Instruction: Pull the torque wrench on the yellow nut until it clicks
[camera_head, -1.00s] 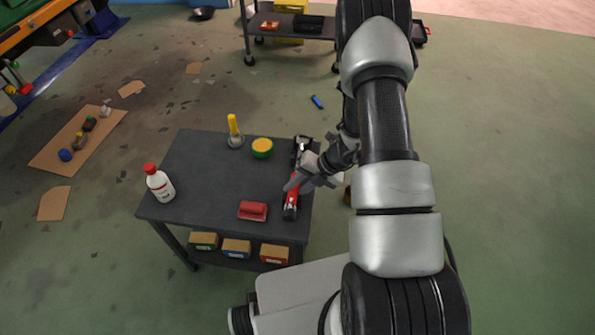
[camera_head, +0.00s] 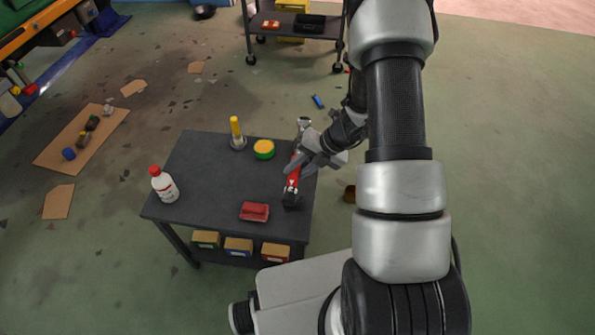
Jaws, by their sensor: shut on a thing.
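A red and black long-handled tool (camera_head: 292,185), which looks like the torque wrench, is at the right edge of the dark cart top. My gripper (camera_head: 299,164) is shut on it at the upper part of its red section. Its black end points toward the cart's front, and its metallic far end (camera_head: 303,124) shows at the back edge. I cannot tell whether it touches the cart top. A yellow upright piece on a grey round base (camera_head: 236,134) stands at the back of the cart. I cannot make out a yellow nut on the tool.
The cart top (camera_head: 210,180) also holds a white bottle with red cap (camera_head: 164,185), a yellow-green round tin (camera_head: 264,149) and a red block-like item (camera_head: 255,211). Small boxes (camera_head: 238,246) sit on its lower shelf. Another cart (camera_head: 297,27) stands behind.

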